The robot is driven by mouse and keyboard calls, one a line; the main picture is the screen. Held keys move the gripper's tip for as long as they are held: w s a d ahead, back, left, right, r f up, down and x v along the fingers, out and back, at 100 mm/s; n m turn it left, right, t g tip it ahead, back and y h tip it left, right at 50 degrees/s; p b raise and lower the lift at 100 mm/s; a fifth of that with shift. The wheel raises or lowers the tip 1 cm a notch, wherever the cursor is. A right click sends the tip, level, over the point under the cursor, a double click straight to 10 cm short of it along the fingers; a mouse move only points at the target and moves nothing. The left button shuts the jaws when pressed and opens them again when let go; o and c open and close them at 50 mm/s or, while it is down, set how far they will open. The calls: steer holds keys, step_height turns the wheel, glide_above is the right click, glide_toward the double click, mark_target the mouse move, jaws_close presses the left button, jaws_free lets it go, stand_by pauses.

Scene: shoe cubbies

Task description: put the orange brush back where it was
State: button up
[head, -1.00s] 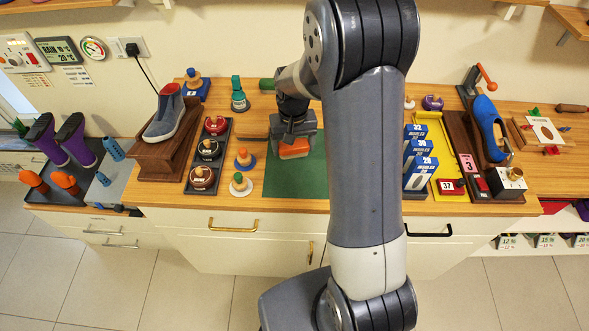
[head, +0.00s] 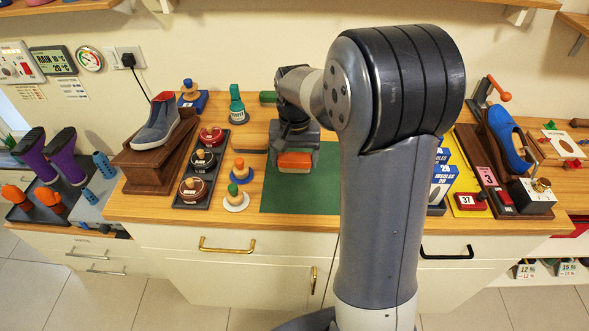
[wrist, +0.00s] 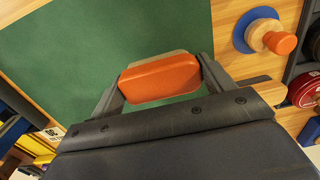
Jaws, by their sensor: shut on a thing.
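The orange brush (head: 294,160) is held in my gripper (head: 295,153) over the back part of the green mat (head: 300,198). In the wrist view the brush (wrist: 160,78) shows an orange block with a paler layer behind it. It sits between the two dark fingers of my gripper (wrist: 158,82), which are shut on it. The green mat (wrist: 90,50) lies beneath it. I cannot tell whether the brush touches the mat. Where the brush was before is not shown.
Left of the mat stand small knobs on blue and white discs (head: 236,198) and a dark tray of round tins (head: 202,160). A shoe (head: 159,122) rests on a wooden stand farther left. Blue insole boxes (head: 441,182) are right, partly behind my arm. The mat's front is clear.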

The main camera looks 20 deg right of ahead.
mark_target(295, 169)
steer(key=shift+f, duration=1.85)
steer(key=shift+f, duration=0.1)
steer(key=shift+f, duration=0.15)
steer(key=o, duration=0.9)
steer(key=shift+o, duration=0.2)
step_height(295, 169, up, 12)
steer(key=shift+r, duration=0.25)
steer(key=shift+f, duration=0.1)
